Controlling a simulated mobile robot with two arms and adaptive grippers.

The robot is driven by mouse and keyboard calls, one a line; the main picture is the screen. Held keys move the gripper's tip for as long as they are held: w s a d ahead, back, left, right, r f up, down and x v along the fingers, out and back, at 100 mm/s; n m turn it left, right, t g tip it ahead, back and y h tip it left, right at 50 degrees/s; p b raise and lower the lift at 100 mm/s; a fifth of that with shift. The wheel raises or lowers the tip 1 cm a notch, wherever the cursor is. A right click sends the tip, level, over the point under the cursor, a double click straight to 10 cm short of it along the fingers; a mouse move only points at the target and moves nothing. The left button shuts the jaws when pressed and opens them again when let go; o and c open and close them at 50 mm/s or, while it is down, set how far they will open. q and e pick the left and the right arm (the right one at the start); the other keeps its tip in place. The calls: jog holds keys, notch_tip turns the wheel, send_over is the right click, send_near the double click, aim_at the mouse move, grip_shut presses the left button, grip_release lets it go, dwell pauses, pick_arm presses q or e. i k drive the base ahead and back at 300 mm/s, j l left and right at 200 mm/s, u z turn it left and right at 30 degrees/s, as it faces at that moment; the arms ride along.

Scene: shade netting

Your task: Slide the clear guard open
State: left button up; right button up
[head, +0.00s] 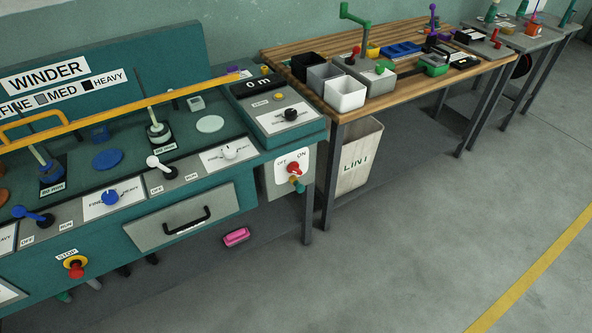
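The winder bench (150,200) is teal and fills the left side of the head view. A long yellow bar (150,102) runs slantwise across its top. A yellow loop handle (32,118) stands at its left end. The bar looks like the edge of the clear guard; a transparent pane itself is hard to make out. The bar passes in front of the spindles and runs on past the left picture edge, so I cannot tell how far the guard is open. Neither of my grippers is in view.
The bench front has levers, knobs, a grey drawer (181,216) and a red stop button (76,269). A wooden table (420,75) with bins and tools stands to the right, a lint bin (357,160) below it. The grey floor (430,240) at right is clear.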

aim_at(9, 146)
jog(key=u, duration=1.55)
jog(key=i+l, duration=0.25)
jog(key=l, duration=0.25)
